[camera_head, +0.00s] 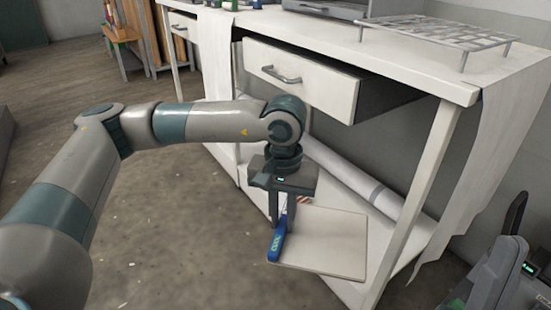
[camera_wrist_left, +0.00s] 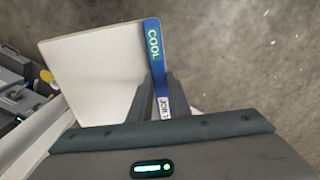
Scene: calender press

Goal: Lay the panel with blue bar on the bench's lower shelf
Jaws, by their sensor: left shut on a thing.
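My left gripper (camera_head: 283,208) is shut on the panel's blue-bar edge. The panel (camera_head: 325,242) is a flat, pale square board, roughly level in the head view, with a blue bar (camera_head: 277,240) along its left edge. In the left wrist view the panel (camera_wrist_left: 95,70) extends left of the fingers, and its blue bar (camera_wrist_left: 155,55) reads "COOL". The bench's lower shelf (camera_head: 402,256) is white and partly hidden behind the panel and arm. The panel overlaps the shelf's front in the picture; I cannot tell whether they touch. My right gripper (camera_head: 515,215) seems partly visible at the right edge, its opening unclear.
A long white roll (camera_head: 350,175) lies along the shelf's back. A bench leg (camera_head: 420,190) stands right of the panel. A partly open drawer (camera_head: 300,80) hangs above, and a wire rack (camera_head: 440,33) stands on the bench top. The floor (camera_head: 170,240) to the left is clear.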

